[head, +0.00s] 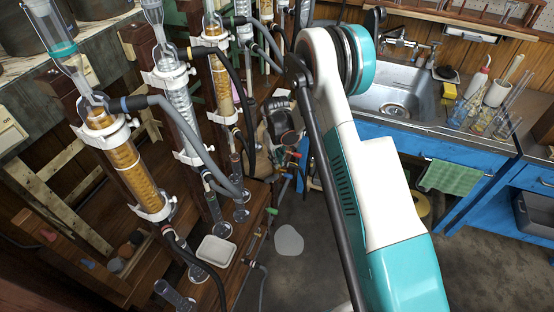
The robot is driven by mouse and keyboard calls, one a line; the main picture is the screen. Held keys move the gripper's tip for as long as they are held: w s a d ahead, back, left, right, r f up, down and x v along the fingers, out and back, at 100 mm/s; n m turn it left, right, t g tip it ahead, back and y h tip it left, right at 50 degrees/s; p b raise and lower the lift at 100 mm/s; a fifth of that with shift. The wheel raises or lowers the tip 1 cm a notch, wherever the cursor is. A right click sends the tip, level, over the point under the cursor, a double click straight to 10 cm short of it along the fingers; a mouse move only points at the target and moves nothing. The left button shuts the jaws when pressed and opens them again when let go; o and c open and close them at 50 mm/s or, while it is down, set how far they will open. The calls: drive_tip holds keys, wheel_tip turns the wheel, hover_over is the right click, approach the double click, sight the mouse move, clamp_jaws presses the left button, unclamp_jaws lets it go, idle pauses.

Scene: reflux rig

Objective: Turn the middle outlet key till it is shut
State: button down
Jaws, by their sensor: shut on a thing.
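My gripper (287,143) is a dark shape beyond the wooden bench's front edge, partly behind my own arm. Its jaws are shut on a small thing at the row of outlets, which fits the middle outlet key. The fingertips and the held key are too small and hidden to make out, so the key's angle cannot be told. Small red and blue outlet fittings (285,184) show just below the gripper. A green-ended outlet fitting (271,211) sits nearer, at the bench edge.
Glass condenser columns with amber coils (124,160) and grey hoses (190,125) stand along the left. A white tray (216,250) rests on the bench (246,250). A blue sink cabinet (390,150) is at right. A pale patch (289,240) lies on the open floor.

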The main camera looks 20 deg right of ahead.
drive_tip(key=m, duration=0.5)
drive_tip(key=shift+a+m, duration=0.1)
drive_tip(key=shift+m, duration=0.2)
drive_tip(key=m, duration=0.5)
drive_tip(key=shift+a, duration=0.1)
drive_tip(key=shift+m, duration=0.4)
drive_tip(key=c, duration=1.7)
unclamp_jaws()
drive_tip(key=shift+o, duration=0.2)
wheel_tip(320, 180, up, 12)
